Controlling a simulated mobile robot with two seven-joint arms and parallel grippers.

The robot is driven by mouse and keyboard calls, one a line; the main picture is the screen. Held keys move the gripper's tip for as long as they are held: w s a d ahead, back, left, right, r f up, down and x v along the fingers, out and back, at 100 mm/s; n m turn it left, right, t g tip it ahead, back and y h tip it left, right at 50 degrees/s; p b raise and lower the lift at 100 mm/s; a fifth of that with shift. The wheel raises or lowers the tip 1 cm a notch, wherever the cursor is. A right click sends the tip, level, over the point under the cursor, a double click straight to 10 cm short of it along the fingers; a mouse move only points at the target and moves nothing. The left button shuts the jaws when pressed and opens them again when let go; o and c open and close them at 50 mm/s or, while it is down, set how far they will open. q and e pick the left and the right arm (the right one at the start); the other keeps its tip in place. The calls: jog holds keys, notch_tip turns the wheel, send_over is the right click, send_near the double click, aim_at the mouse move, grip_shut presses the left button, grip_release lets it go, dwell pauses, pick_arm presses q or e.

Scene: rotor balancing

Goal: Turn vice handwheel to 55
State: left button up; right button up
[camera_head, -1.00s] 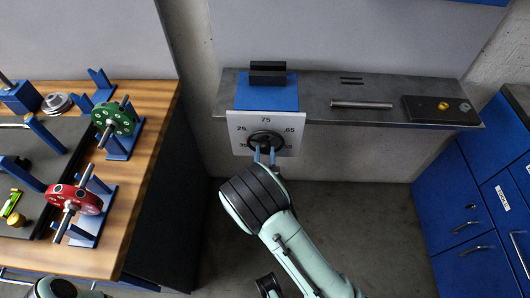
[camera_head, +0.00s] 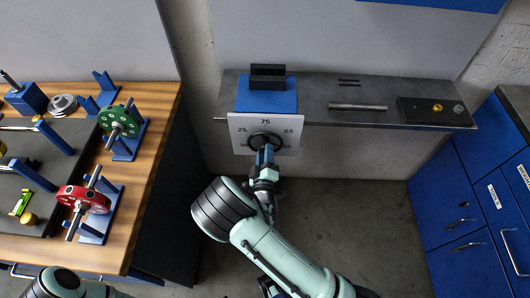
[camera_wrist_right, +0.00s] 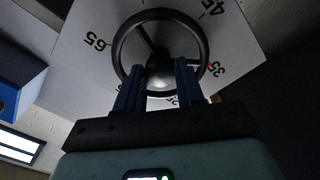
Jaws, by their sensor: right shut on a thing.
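The vice has a black jaw block (camera_head: 268,76) on a blue base (camera_head: 266,97), at the left end of the metal bench. A white dial plate (camera_head: 240,142) with printed numbers hangs at its front. The dark handwheel (camera_head: 252,139) sits on the plate, partly hidden by my right gripper (camera_head: 265,151). My left gripper is out of view.
The metal bench (camera_head: 300,102) also carries a rod (camera_head: 358,107) and a dark block (camera_head: 420,112). A wooden table (camera_head: 150,165) at left holds a green rotor (camera_head: 120,121) and a red rotor (camera_head: 83,199) on blue stands. Blue cabinets (camera_head: 450,205) stand at right.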

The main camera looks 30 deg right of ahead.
jog(key=shift+r+n+p, duration=0.1)
jog(key=shift+n+p, duration=0.25)
jog(key=shift+n, duration=10.15)
jog(key=o, duration=1)
jog(key=shift+o, duration=0.2)
